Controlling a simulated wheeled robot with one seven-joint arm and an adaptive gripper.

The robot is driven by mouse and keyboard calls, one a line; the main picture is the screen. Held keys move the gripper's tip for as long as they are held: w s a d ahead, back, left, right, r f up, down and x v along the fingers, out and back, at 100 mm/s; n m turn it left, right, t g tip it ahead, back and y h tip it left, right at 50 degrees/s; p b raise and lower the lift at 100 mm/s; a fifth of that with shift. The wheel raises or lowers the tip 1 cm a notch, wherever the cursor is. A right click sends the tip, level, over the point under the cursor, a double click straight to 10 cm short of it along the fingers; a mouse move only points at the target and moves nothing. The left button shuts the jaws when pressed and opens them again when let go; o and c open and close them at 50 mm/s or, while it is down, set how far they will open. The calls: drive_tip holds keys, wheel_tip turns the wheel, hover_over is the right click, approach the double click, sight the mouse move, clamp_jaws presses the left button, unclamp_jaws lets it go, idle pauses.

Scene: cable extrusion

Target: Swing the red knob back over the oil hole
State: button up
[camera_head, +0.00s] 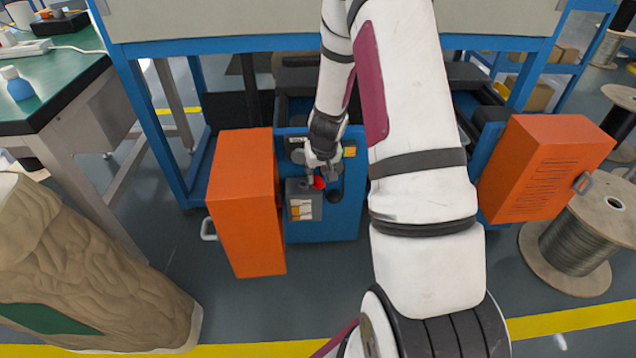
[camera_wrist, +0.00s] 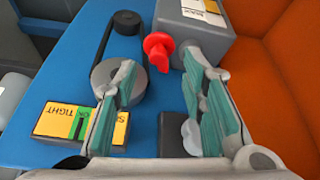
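The red knob (camera_wrist: 158,48) sticks out from the side of a grey box (camera_wrist: 205,28) on the blue machine panel (camera_wrist: 85,65). It also shows in the head view (camera_head: 318,183), at the top edge of the grey box (camera_head: 302,206). My gripper (camera_wrist: 158,66) is open, its fingers spread to the left and right. The knob lies between and just beyond the fingertips, and I see no clear contact. In the head view my gripper (camera_head: 313,176) is right above the knob and partly covers it. I cannot make out the oil hole.
A grey pulley (camera_wrist: 105,82) and a black pulley (camera_wrist: 127,22) with a belt are left of the knob. A yellow-green label (camera_wrist: 68,122) lies nearby. Orange doors stand open at left (camera_head: 243,205) and right (camera_head: 540,165). A wire spool (camera_head: 582,235) is at right.

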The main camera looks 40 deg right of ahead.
sight(319, 179)
drive_tip(key=shift+b+x, duration=0.6)
drive_tip(key=shift+x, duration=1.6)
drive_tip(key=shift+r, duration=0.1)
